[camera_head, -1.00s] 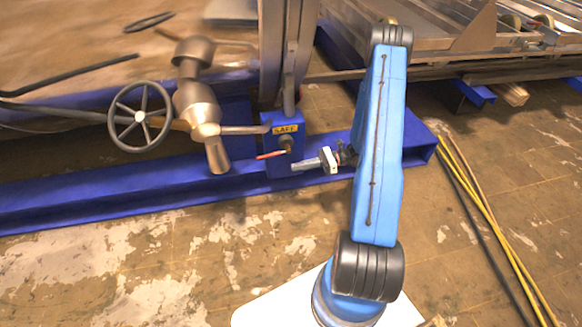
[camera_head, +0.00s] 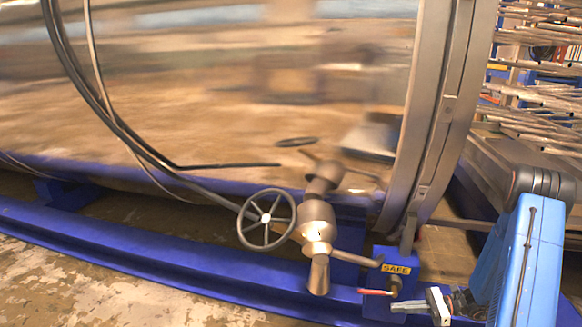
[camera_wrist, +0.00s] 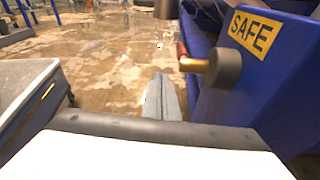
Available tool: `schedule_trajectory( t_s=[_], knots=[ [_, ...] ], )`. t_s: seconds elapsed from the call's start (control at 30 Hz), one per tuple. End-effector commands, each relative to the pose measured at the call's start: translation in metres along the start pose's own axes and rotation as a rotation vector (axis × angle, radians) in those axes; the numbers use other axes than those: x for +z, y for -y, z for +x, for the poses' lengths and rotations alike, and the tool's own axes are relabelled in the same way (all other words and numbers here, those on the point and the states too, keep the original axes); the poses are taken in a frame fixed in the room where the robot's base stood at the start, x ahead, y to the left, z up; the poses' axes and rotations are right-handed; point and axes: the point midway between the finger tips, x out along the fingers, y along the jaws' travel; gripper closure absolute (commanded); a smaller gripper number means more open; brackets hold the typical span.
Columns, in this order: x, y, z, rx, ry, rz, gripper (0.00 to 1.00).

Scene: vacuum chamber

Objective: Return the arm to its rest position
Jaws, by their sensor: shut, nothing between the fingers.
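My blue arm (camera_head: 525,262) stands at the lower right of the head view, bent at its dark upper joint. My gripper (camera_head: 408,306) points left from it, just below the blue box (camera_head: 408,265) with the yellow SAFE label. In the wrist view my gripper (camera_wrist: 162,98) shows its grey fingers together, with nothing between them. The blue box (camera_wrist: 262,85) is close on the right there, with a round knob and a red-tipped lever (camera_wrist: 192,62). The lever also shows in the head view (camera_head: 376,292), just above the gripper. I see no contact between them.
A large shiny metal chamber (camera_head: 240,90) with a thick rim (camera_head: 440,110) fills the back. A handwheel (camera_head: 266,219) and metal valve (camera_head: 317,225) stand left of the box. A blue floor beam (camera_head: 150,258) runs below. Racks of rods (camera_head: 540,100) are at upper right.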

Motion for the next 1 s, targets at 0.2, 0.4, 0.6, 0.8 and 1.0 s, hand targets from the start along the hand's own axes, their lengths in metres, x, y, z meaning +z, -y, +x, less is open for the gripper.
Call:
schedule_trajectory(
  t_s=[0.2, 0.4, 0.6, 0.8, 1.0],
  knots=[
    [0.054, -0.020, 0.011, 0.109, -0.106, -0.137, 1.00],
    [0.096, -0.043, 0.021, 0.206, -0.202, -0.263, 1.00],
    [0.134, -0.070, 0.028, 0.298, -0.298, -0.390, 1.00],
    [0.167, -0.097, 0.033, 0.384, -0.395, -0.522, 1.00],
    [0.196, -0.126, 0.035, 0.466, -0.491, -0.655, 1.00]
  ],
)
